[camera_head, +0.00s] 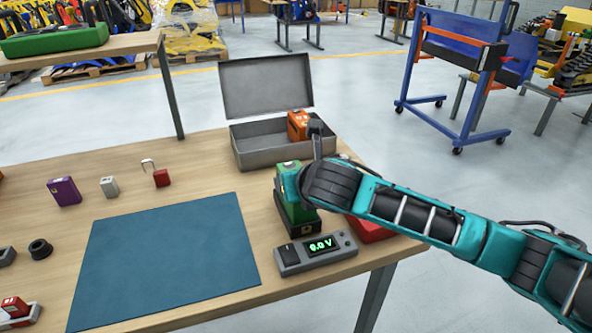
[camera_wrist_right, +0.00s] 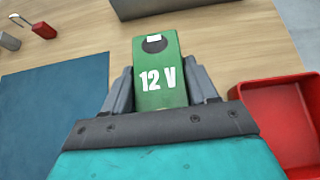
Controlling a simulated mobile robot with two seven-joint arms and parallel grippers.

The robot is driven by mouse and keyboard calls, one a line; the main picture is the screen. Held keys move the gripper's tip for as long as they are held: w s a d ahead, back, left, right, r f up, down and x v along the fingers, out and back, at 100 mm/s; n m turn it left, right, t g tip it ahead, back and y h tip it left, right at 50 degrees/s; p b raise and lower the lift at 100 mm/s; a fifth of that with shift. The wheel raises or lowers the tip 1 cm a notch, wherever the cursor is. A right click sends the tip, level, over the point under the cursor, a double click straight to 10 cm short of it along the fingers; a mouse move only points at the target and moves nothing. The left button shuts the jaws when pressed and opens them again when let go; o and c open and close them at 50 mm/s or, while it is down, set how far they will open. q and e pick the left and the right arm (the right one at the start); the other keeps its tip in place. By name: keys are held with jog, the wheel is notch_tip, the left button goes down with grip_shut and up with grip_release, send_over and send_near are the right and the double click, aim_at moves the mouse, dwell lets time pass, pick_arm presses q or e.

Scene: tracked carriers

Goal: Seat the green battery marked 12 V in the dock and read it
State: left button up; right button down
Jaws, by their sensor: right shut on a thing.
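The green battery (camera_head: 301,213) stands upright at the right of the table, over the black dock (camera_head: 298,228). Whether it is fully down in the dock cannot be told from here. My right gripper (camera_wrist_right: 160,90) is shut on it, one finger on each side; the white 12 V mark on the battery (camera_wrist_right: 158,78) faces the wrist camera. In the head view my right wrist hides part of the battery. The grey meter (camera_head: 288,256) in front of the dock shows 0.0 V in green. My left gripper is not in view.
An open grey metal box (camera_head: 257,156) stands behind, with an orange battery (camera_head: 298,125) at its right. A red tray (camera_head: 372,231) lies right of the dock. A purple battery (camera_head: 64,191) and a red padlock (camera_head: 161,178) stand left. The blue mat (camera_head: 165,260) is bare.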

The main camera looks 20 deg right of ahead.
jog(key=shift+w+f, duration=0.1)
jog(key=shift+f, duration=0.35)
jog(key=shift+f, duration=0.15)
jog(key=shift+c, duration=1.6)
grip_release()
jog(key=shift+f, duration=0.25)
